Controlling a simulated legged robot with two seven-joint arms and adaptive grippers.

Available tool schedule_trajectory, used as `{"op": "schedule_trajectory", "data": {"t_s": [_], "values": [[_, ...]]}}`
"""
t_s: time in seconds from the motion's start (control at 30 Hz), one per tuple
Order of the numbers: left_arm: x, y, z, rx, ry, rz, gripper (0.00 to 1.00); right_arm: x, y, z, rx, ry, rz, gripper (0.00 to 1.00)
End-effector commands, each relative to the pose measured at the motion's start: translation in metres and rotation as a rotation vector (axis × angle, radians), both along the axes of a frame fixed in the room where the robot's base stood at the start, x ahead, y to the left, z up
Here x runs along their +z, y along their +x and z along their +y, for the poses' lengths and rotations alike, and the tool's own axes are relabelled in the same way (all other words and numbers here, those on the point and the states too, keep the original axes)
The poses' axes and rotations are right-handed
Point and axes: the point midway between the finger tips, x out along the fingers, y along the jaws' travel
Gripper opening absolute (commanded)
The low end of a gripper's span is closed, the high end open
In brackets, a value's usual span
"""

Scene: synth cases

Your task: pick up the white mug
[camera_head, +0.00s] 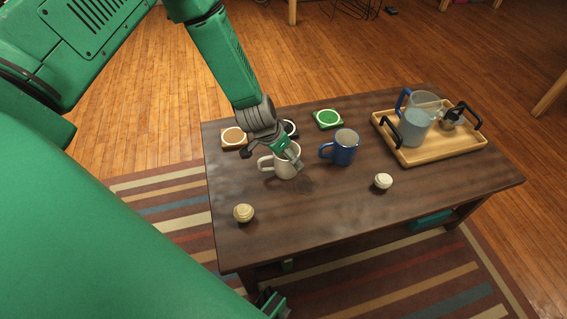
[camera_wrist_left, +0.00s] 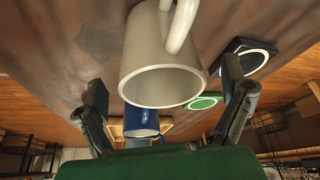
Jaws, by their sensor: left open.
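The white mug (camera_head: 283,166) stands on the dark wooden table with its handle to the left in the head view. My left gripper (camera_head: 292,158) is at the mug and hides part of its rim and upper wall. In the left wrist view, the mug (camera_wrist_left: 145,50) shows its open mouth, with its handle at the top. My left gripper's two dark fingers (camera_wrist_left: 168,100) are spread wide, one on each side of the mug, with visible gaps. The gripper is open and holds nothing.
A blue mug (camera_head: 345,150) stands just right of the white mug. Green (camera_head: 328,119), tan (camera_head: 234,137) and black (camera_head: 290,128) coasters lie behind. Two small balls, yellowish (camera_head: 243,213) and white (camera_head: 383,181), lie toward the front. A wooden tray (camera_head: 410,157) holds a pitcher at right.

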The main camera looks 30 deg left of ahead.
Motion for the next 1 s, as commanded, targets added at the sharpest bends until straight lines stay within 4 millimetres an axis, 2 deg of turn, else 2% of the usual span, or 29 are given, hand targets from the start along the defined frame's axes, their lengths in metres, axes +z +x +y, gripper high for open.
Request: {"op": "schedule_trajectory", "data": {"t_s": [0.03,0.13,0.4,0.43,0.6,0.9,1.0], "values": [[-0.012,0.003,-0.001,0.001,0.0,0.001,0.91,-0.008,0.0,0.0,0.0,0.0,0.0,0.36],[-0.02,0.007,-0.002,0.0,0.001,0.0,0.91,-0.011,0.0,0.0,0.0,0.0,0.0,0.36],[-0.021,0.008,-0.003,-0.001,0.002,0.001,0.91,-0.011,0.0,0.0,0.0,0.0,0.0,0.36],[-0.021,0.008,-0.003,-0.001,0.002,0.001,0.88,-0.011,0.0,0.0,0.0,0.0,0.0,0.36],[-0.021,0.008,-0.003,0.0,0.0,0.001,0.3,-0.011,0.0,0.0,0.0,0.0,0.0,0.36],[-0.02,0.008,-0.002,0.0,0.001,0.0,0.3,-0.01,0.0,0.0,0.0,0.0,0.0,0.36],[-0.013,0.009,-0.003,-0.001,0.001,-0.002,0.3,-0.007,0.0,0.0,0.0,0.0,0.0,0.36]]}}
